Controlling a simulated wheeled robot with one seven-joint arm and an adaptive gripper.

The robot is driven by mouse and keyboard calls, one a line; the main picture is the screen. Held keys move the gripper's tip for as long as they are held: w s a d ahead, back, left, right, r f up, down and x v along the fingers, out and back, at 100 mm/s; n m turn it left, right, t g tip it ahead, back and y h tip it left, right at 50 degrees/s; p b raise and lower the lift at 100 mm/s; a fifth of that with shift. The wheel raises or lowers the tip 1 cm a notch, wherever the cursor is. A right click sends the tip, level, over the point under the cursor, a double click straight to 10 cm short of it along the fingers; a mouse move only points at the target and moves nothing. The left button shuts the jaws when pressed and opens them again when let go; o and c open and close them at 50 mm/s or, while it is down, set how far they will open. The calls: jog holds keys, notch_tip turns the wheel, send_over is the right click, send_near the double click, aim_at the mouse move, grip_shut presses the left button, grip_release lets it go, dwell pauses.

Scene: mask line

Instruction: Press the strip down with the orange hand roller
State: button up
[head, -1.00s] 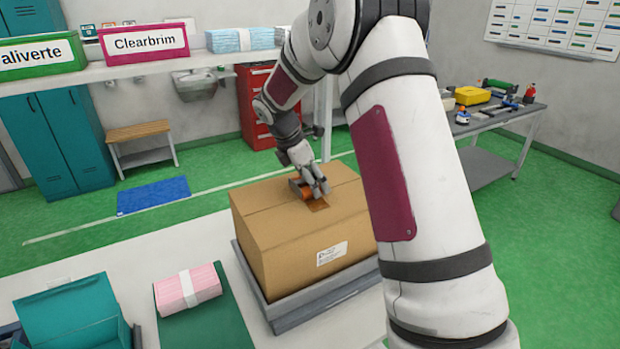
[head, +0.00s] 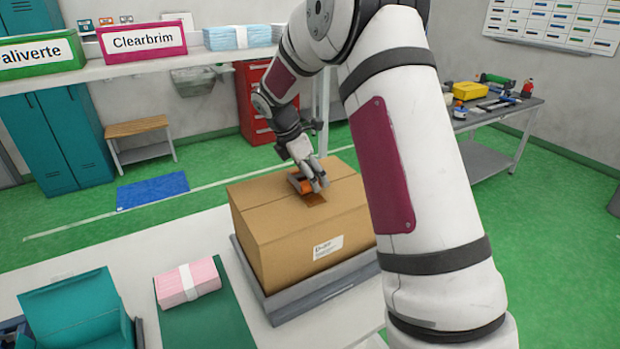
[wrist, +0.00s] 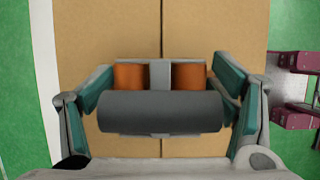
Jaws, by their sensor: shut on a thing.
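The hand roller (head: 305,187) has orange roller parts and a dark grey handle (wrist: 160,112). My gripper (head: 313,181) is shut on it, with its teal-sided fingers on both sides of the handle in the wrist view. The orange parts (wrist: 132,76) face the top of the cardboard box (head: 262,208); from these views I cannot tell how firmly they touch. The brown strip (head: 315,200) lies on the box top over the seam, just in front of the roller. Part of it is hidden by the roller and gripper, and it cannot be made out in the wrist view.
The box sits on a grey platform (head: 320,292) on the white bench. Pink packs (head: 176,286) on a green mat and a teal box (head: 75,310) stand to the left. A shelf with labelled bins (head: 143,41) runs behind. A tool table (head: 490,112) stands at the right.

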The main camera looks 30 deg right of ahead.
jog(key=shift+r, duration=3.45)
jog(key=shift+s, duration=0.1)
